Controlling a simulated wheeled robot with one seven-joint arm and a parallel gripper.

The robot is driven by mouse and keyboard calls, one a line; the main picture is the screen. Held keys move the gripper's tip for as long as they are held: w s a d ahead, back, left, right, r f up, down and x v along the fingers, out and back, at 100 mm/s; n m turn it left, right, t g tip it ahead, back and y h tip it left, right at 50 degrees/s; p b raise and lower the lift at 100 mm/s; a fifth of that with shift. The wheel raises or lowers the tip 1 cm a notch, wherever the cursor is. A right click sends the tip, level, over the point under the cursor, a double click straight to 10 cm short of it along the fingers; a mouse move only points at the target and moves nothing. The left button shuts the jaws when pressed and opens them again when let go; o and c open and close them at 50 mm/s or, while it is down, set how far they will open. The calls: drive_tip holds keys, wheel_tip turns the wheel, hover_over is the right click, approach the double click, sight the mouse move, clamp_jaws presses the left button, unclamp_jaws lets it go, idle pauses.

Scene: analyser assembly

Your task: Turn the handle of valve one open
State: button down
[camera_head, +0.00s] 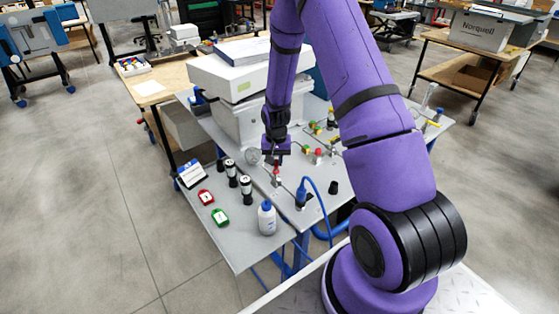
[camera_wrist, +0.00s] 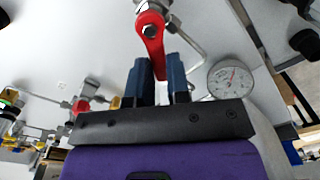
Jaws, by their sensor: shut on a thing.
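My gripper (camera_head: 276,160) is over the grey bench top in the head view, pointing down. In the wrist view its two dark blue fingers (camera_wrist: 161,85) are shut on the lower end of a red valve handle (camera_wrist: 151,33). The handle's round upper end sits on a metal valve body with pipe fittings. The handle shows as a small red piece (camera_head: 276,171) just below the gripper in the head view. Its gripped end is partly hidden between the fingers. I cannot read a number on the valve.
A round pressure gauge (camera_wrist: 230,79) stands beside the valve. Another red-handled valve (camera_wrist: 81,106) is at left in the wrist view. A white bottle (camera_head: 267,217), black-capped vials (camera_head: 246,188) and a blue hose (camera_head: 322,199) occupy the front of the bench. A white analyser box stands behind.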

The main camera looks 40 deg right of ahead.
drive_tip(key=n, duration=0.2)
drive_tip(key=a+n, duration=0.1)
drive_tip(key=shift+w+a+n, duration=0.1)
drive_tip(key=shift+w+n, duration=0.2)
drive_tip(key=shift+n, duration=0.1)
drive_tip(key=shift+w+a+n, duration=0.1)
drive_tip(key=shift+a+n, duration=0.25)
drive_tip(key=shift+n, duration=0.55)
drive_tip(key=shift+a+n, duration=0.3)
drive_tip(key=shift+n, duration=0.6)
drive_tip(key=c, duration=1.1)
unclamp_jaws()
wheel_tip(320, 180, up, 11)
drive_tip(key=shift+f, duration=0.1)
